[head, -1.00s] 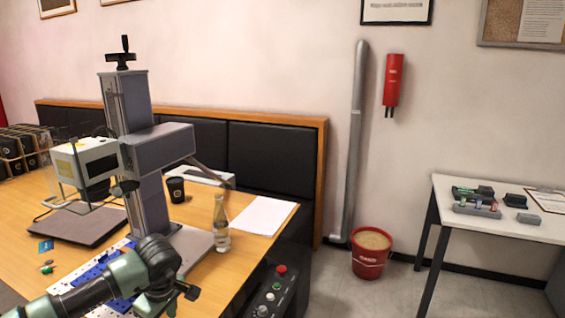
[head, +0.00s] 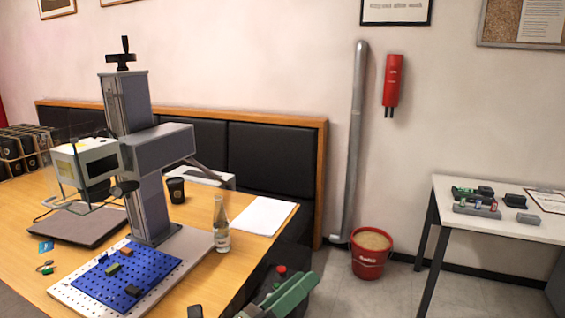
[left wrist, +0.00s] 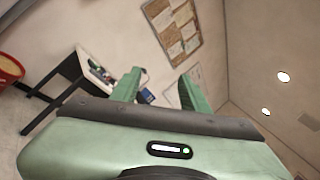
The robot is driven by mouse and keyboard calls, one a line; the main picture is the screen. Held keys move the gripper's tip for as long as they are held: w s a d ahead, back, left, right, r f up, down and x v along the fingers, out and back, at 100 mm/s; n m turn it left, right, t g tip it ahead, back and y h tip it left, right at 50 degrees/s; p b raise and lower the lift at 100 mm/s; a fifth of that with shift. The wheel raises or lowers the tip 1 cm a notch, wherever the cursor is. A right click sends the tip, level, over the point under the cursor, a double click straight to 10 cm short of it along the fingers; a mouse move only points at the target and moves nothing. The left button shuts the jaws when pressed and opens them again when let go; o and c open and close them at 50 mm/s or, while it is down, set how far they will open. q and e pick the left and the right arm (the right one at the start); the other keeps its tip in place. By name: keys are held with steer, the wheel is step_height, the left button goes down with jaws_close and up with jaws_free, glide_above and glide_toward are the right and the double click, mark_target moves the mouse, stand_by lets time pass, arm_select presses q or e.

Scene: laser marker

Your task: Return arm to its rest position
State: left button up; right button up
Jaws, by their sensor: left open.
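My left gripper (head: 288,295) shows at the bottom edge of the head view, right of the desk, in front of the control box. In the left wrist view its two green fingers (left wrist: 160,90) stand apart with nothing between them. The gripper is open and empty, pointing out over the room. Most of my left arm is out of the head view. My right gripper is not in either view.
The laser marker (head: 130,150) stands on the wooden desk beside a blue pegboard (head: 150,284) holding small blocks. A glass bottle (head: 221,228) stands near the desk's right edge. A red bucket (head: 370,262) and white table (head: 480,218) stand right, with clear floor between.

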arm_select(q)
steer(key=w+a+f+n+t+y, duration=0.15)
steer(key=a+f+n+y, duration=0.25)
steer(key=a+n+y, duration=0.55)
steer(key=a+f+n+t+y, duration=0.35)
steer(key=a+n+y, duration=0.3)
steer(key=n, duration=0.65)
steer(key=s+a+f+n+g+y, duration=0.2)
steer(key=s+a+f+n+g, duration=0.35)
steer(key=f, duration=0.45)
steer(key=s+a+f+n+g+h, duration=0.1)
steer(key=s+f+n+g, duration=0.4)
steer(key=s, duration=0.5)
steer(key=s+a+f+n+g, duration=0.1)
steer(key=s+f+n+g, duration=0.25)
steer(key=s+f, duration=0.55)
steer(key=s+f+m+g, duration=0.1)
steer(key=s+f, duration=0.1)
steer(key=f, duration=1.1)
steer(key=s+f+g, duration=0.1)
steer(key=s+f, duration=0.1)
steer(key=f, duration=1)
steer(key=s+a+f+g+p, duration=0.1)
steer(key=s+a+f, duration=0.2)
steer(key=s+f, duration=1.1)
steer(key=shift+s+f, duration=0.2)
steer(key=shift+s, duration=1)
